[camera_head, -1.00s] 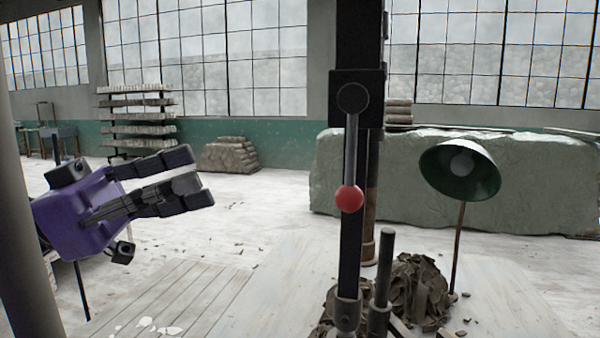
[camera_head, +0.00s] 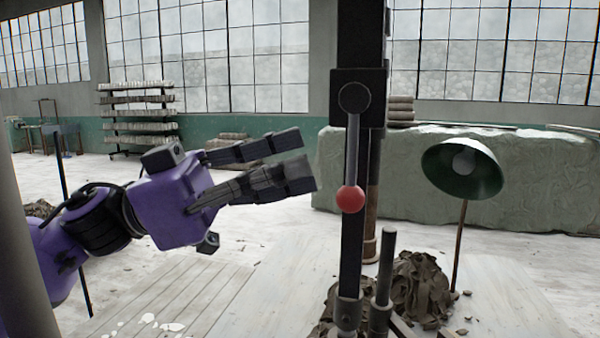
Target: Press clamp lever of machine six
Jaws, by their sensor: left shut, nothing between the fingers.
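The clamp lever (camera_head: 352,150) is a thin grey arm hanging straight down from a round pivot on a black block. A red ball knob (camera_head: 350,199) sits at its lower end. The lever belongs to a tall black machine column (camera_head: 352,250); no machine number is readable. My left gripper (camera_head: 306,157), with a purple body and black fingers, points right toward the lever. It is shut and empty. In the picture its fingertips are just left of the lever and a little above the knob, with a visible gap. My right gripper is not in view.
A green lamp (camera_head: 455,181) on a thin pole stands right of the column. Dark clay trimmings (camera_head: 420,285) are heaped at the column's foot. A large green-grey block (camera_head: 540,185) lies behind. A shelf rack (camera_head: 138,120) stands back left.

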